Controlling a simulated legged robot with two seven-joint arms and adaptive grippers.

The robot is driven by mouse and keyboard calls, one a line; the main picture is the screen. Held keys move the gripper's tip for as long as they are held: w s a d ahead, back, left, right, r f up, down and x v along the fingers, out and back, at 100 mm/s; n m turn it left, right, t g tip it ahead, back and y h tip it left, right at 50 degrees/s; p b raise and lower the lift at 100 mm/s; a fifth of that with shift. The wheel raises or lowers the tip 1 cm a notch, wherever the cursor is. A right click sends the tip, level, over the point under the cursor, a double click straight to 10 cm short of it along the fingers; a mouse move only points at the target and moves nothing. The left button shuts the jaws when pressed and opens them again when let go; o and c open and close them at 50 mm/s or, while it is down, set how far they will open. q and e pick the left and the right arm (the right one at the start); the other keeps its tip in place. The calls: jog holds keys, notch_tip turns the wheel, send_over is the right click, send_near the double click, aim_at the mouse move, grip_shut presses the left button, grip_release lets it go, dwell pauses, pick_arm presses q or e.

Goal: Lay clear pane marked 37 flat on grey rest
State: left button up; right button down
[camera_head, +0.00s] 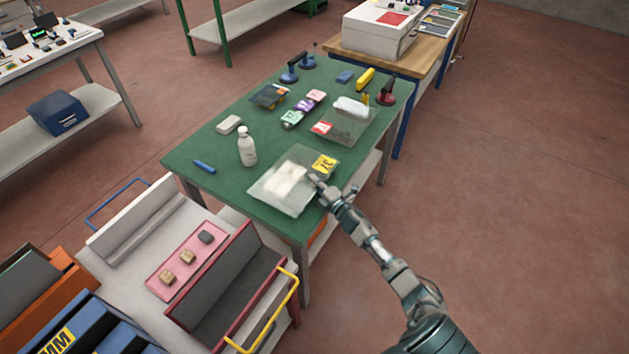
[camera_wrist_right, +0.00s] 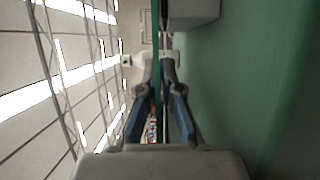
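The clear pane (camera_head: 268,187) has a yellow label (camera_head: 323,166) whose black marking looks like 37. It is above the near end of the green table, roughly level, with a bright white reflection on it. My right gripper (camera_head: 318,183) is at the pane's right edge beside the label. In the right wrist view the gripper (camera_wrist_right: 160,75) has its fingers close on both sides of the thin green pane edge (camera_wrist_right: 157,40). Any gap is too small to see. I cannot tell for sure which grey surface is the rest. My left gripper is out of view.
On the green table (camera_head: 215,170) are a white bottle (camera_head: 247,146), a blue marker (camera_head: 204,166), a whitish block (camera_head: 229,124), a second clear pane with a red label (camera_head: 322,128), and suction lifters (camera_head: 387,92). A cart with a dark-grey-lined red frame (camera_head: 225,285) stands at lower left.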

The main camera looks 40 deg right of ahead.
jog(key=c, duration=1.3)
grip_release()
jog(key=shift+o, duration=0.3)
jog(key=shift+f, duration=0.2)
jog(key=s, duration=1.2)
jog(key=shift+f, duration=0.1)
